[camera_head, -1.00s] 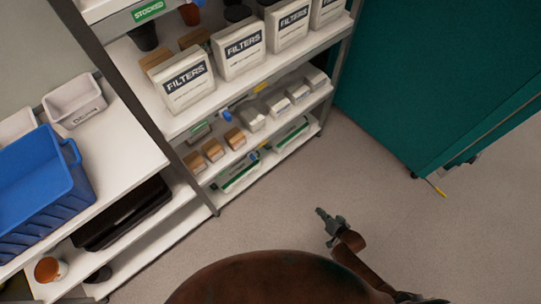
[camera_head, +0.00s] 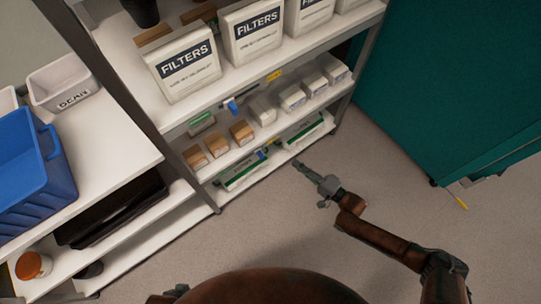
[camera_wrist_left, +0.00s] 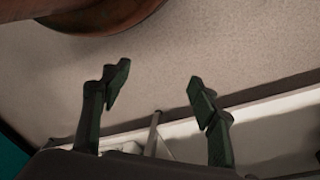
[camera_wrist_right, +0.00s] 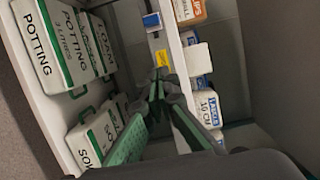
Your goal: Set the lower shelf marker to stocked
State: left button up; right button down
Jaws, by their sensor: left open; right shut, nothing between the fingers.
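The lower shelf marker is a small blue piece (camera_head: 262,154) on the front edge of the lower shelf. The right wrist view shows a blue piece (camera_wrist_right: 151,20) on a shelf edge, with a yellow label (camera_wrist_right: 163,58) nearer the fingers. I cannot read any wording on it. My right gripper (camera_head: 299,164) is shut and empty, in front of the lower shelves and right of the blue piece. Its closed tips (camera_wrist_right: 157,78) appear below the yellow label; contact cannot be told. My left gripper (camera_wrist_left: 158,92) is open and empty, with floor and a pale edge behind it.
Filter boxes (camera_head: 182,68) stand on the shelf above, which carries another blue piece (camera_head: 231,105). Small cartons (camera_head: 218,146) and green-and-white potting bags (camera_head: 243,172) fill lower levels. A teal cabinet (camera_head: 450,80) stands right. Floor (camera_head: 390,185) between is clear.

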aim_at(260, 155)
jog(key=b+x, duration=0.1)
jog(key=x, duration=0.3)
jog(key=b+x, duration=0.2)
jog(key=x, duration=0.3)
jog(key=shift+w+a+f, duration=0.1)
jog(key=shift+a+f, duration=0.1)
jog(key=a, duration=0.1)
jog(key=s+a, duration=0.1)
jog(key=shift+s+a+r, duration=0.2)
jog(key=shift+a, duration=0.15)
pick_arm(q)
jog(key=w+d+f+t+h, duration=0.1)
jog(key=w+d+f+t, duration=0.1)
jog(key=w+d+f, duration=0.2)
jog(key=shift+w+f+t, duration=0.3)
jog(key=shift+w+f, duration=0.25)
jog(key=shift+f, duration=0.25)
pick_arm(e)
jog(key=shift+s+a, duration=0.3)
jog(key=shift+a, duration=0.1)
